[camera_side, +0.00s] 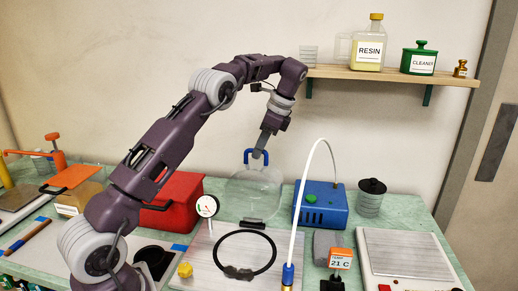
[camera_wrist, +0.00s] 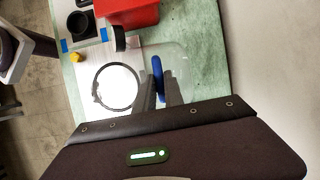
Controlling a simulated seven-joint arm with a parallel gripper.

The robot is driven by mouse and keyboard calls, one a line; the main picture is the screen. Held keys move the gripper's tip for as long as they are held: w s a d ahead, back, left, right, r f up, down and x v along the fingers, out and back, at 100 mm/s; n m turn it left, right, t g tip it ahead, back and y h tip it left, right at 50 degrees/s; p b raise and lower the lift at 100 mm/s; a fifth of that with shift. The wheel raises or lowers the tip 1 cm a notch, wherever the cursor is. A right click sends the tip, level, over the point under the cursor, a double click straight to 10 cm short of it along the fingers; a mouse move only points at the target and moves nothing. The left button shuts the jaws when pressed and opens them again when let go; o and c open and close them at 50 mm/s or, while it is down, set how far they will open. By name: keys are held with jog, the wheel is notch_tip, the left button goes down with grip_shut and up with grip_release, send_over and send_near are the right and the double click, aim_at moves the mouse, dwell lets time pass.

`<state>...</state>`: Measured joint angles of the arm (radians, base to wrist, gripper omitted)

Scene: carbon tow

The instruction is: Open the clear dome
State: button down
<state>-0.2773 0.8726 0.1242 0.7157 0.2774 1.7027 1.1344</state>
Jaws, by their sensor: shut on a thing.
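The clear dome (camera_side: 255,195) stands tilted up on its edge behind a black ring (camera_side: 246,232) on a flat plate (camera_side: 200,262). A black hinge-like piece (camera_side: 250,224) shows at its lower edge. Its blue handle (camera_side: 247,156) is at the top. My gripper (camera_side: 258,155) is shut on the blue handle. In the wrist view the handle (camera_wrist: 157,66) lies between my fingers (camera_wrist: 160,93), with the faint dome (camera_wrist: 180,58) behind it. The ring (camera_wrist: 98,77) lies uncovered there. The fingers partly hide the handle.
A dial gauge (camera_side: 207,206) and a red box (camera_side: 178,205) stand left of the dome. A blue unit (camera_side: 325,208) and an arching white hose (camera_side: 307,165) stand to the right. A shelf (camera_side: 390,74) with bottles hangs above right.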

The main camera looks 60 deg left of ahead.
jog(key=c, duration=1.5)
grip_release()
jog(key=shift+o, duration=0.2)
jog(key=shift+s+d+r, duration=0.1)
jog(key=shift+s+d, duration=0.1)
jog(key=shift+d, duration=0.05)
jog(key=s+d+f+t+y, duration=0.1)
jog(key=s+d, duration=1)
jog(key=s+d+f, duration=0.8)
jog(key=f, duration=0.4)
jog(key=shift+s+d, duration=0.2)
jog(key=shift+s, duration=0.05)
